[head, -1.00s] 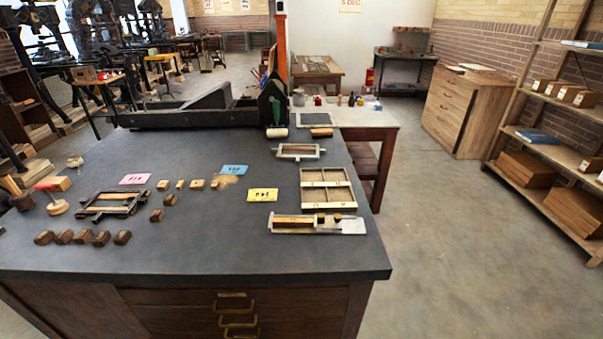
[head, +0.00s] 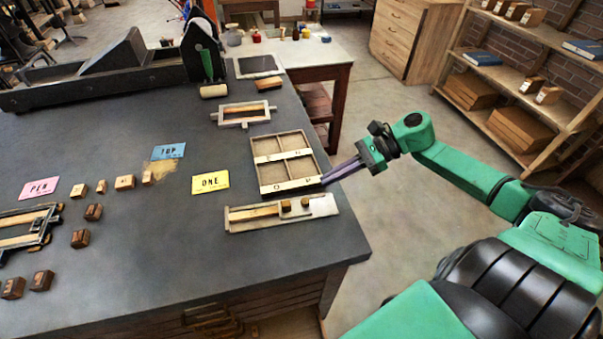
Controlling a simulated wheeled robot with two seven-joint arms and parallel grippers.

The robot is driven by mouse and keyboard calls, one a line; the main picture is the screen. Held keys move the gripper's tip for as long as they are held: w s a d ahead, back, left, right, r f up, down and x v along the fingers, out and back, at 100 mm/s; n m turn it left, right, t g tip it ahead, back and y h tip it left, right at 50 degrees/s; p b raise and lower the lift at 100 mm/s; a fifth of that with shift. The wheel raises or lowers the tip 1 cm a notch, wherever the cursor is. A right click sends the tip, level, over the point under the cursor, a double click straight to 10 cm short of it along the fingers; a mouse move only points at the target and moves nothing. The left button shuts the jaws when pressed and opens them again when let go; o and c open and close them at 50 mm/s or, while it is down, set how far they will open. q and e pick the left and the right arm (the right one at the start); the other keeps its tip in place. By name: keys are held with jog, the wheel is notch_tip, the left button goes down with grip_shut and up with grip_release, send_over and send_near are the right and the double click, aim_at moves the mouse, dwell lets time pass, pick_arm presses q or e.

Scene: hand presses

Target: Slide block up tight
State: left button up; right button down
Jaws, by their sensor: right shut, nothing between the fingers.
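A flat pale composing tray (head: 240,226) lies near the table's right front corner. It has a long wooden strip (head: 252,213) and two small wooden blocks, one at the strip's right end (head: 286,205) and one farther right (head: 305,202). A bright plate (head: 323,205) forms its right end. My right gripper (head: 325,182) is shut and empty, its dark fingers pointing left just behind the tray's right end, by the near right corner of a partitioned case. I cannot tell whether the fingertips touch the case. My left gripper is out of view.
The partitioned wooden case (head: 284,185) stands just behind the tray. A metal frame (head: 243,114) lies farther back. Yellow (head: 210,182), blue (head: 169,151) and pink (head: 39,189) cards and several small blocks lie to the left.

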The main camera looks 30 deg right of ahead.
aim_at(303, 200)
jog(key=a+f+b, duration=0.1)
jog(key=b, duration=0.1)
jog(key=a+f+b, duration=0.2)
jog(key=shift+s, duration=0.3)
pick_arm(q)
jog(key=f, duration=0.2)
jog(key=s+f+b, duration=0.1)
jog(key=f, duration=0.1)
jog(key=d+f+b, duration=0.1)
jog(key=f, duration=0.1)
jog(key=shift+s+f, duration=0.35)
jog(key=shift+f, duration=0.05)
pick_arm(e)
jog(key=a, duration=0.1)
jog(key=w+a+f, duration=0.1)
jog(key=w+a, duration=0.1)
jog(key=shift+w+a+f, duration=0.1)
jog(key=shift+a+f, duration=0.2)
jog(key=shift+f, duration=0.05)
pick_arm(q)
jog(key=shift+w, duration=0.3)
pick_arm(e)
jog(key=shift+a, duration=0.2)
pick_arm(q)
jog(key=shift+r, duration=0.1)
